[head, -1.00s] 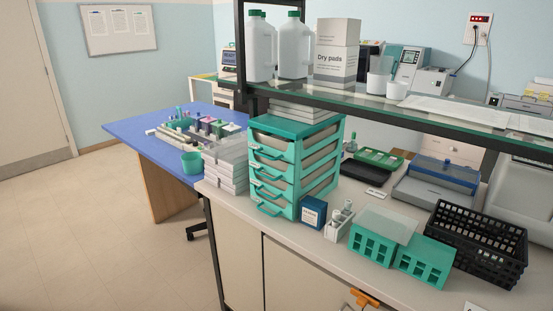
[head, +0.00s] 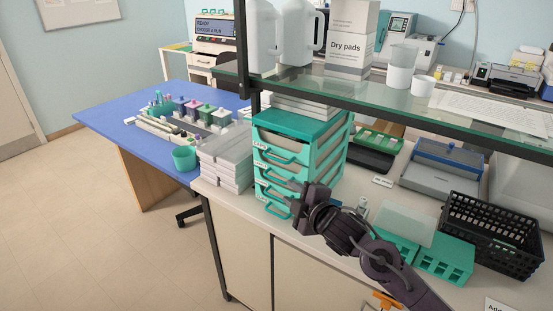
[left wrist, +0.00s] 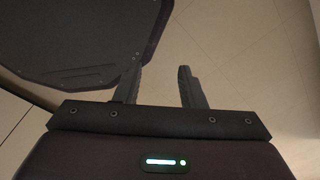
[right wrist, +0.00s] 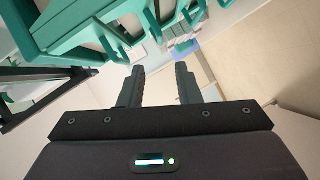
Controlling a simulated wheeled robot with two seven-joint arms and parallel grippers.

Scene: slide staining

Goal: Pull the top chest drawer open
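The teal chest of drawers (head: 297,128) stands on the bench below the glass shelf, its drawers shut. The top drawer's handle (head: 279,156) faces the front left. My right gripper (head: 303,193) is in front of the chest's lower right part and hides some of it. In the right wrist view the right gripper (right wrist: 160,83) is open and empty, with the teal drawer fronts and handles (right wrist: 105,38) just beyond its fingertips; I cannot tell which drawer is nearest. My left gripper (left wrist: 162,85) is open and empty above the floor, and is out of the head view.
White stacked boxes (head: 226,158) stand left of the chest. Teal racks (head: 446,262) and a black basket (head: 490,232) are to the right. The glass shelf (head: 420,105) with jugs and a Dry pads box (head: 350,45) hangs above. Floor in front left is free.

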